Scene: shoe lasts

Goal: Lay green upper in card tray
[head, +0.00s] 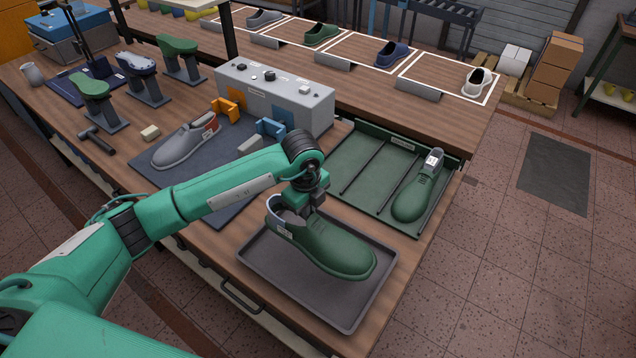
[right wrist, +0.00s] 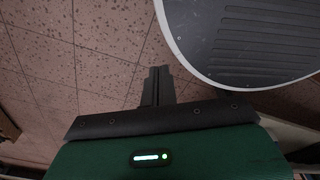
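A green upper (head: 332,249) with a pale grey-blue heel collar and a small white label lies in or just above a dark grey tray (head: 262,283) at the table's front edge. Its toe points to the lower right. My left gripper (head: 303,207) points down at the upper's collar opening. Its fingertips are partly hidden there, so I cannot tell whether they grip it. Another green upper (head: 411,196) with a white tag lies in the right lane of a green divided tray (head: 349,143). My right gripper (right wrist: 158,86) appears shut and empty above the tiled floor.
A grey upper (head: 186,143) lies on a dark mat (head: 153,175), near orange and blue brackets. A grey control box (head: 283,99) stands behind. Shoe lasts on stands (head: 143,83) and a hammer (head: 98,138) are at the left. Several framed places with uppers line the back table.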

